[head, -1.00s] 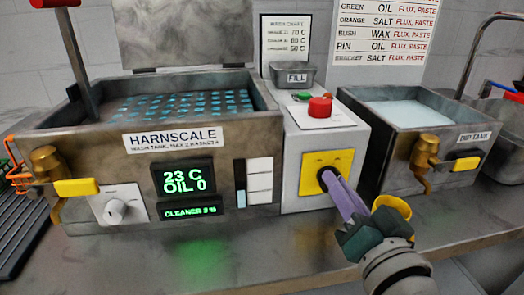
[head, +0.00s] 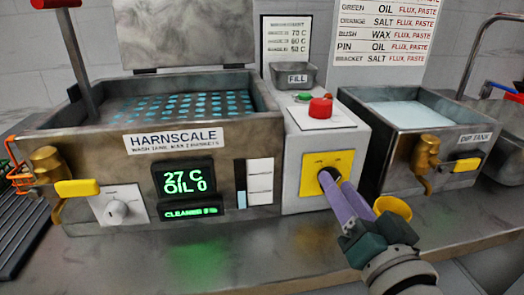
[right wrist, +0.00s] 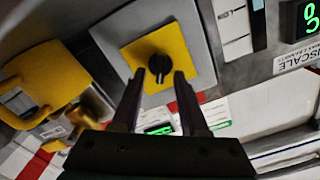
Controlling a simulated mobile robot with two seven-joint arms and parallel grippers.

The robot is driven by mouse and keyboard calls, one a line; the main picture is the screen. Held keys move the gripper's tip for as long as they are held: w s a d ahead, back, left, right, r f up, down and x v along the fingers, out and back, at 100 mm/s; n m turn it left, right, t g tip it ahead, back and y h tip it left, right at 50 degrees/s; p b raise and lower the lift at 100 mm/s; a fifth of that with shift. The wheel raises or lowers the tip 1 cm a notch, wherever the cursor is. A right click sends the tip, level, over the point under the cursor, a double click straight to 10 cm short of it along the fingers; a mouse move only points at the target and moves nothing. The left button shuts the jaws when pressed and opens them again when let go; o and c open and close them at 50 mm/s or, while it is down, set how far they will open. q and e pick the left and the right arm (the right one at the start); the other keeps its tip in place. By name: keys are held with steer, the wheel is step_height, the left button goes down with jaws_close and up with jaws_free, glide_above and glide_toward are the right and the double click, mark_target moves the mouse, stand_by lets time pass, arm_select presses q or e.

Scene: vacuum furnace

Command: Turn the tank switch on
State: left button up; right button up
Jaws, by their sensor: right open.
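The tank switch is a black rotary knob (right wrist: 159,66) on a yellow plate (head: 318,162), on the front of the grey box between the two tanks. My right gripper (head: 335,184) reaches it from the lower right in the head view, and its purple fingers partly hide the knob. In the right wrist view my right gripper (right wrist: 161,77) is open, with its fingertips on either side of the knob's lower end. I cannot tell whether they touch it. The wash tank's display (head: 186,177) reads 27 C. My left gripper is not in view.
A red button (head: 320,107) and a green button (head: 303,97) sit on top of the grey box. The dip tank (head: 400,130) with a yellow-handled tap (head: 467,165) stands at right. The counter front (head: 250,250) is clear.

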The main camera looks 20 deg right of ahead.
steer(key=v, duration=0.9)
steer(key=shift+a, duration=0.1)
steer(key=a+r+n+g+y+p, duration=0.3)
steer(key=a+n+g+y+p, duration=0.3)
steer(key=a+n+y, duration=0.15)
steer(key=s+d+r+n+g+h+p, duration=0.3)
steer(key=s+r+g+p, duration=0.15)
steer(key=s+g, duration=0.45)
step_height(320, 180, up, 38)
steer(key=s+t+p, duration=0.1)
steer(key=s+p, duration=0.1)
steer(key=p, duration=3.5)
steer(key=shift+d, duration=0.2)
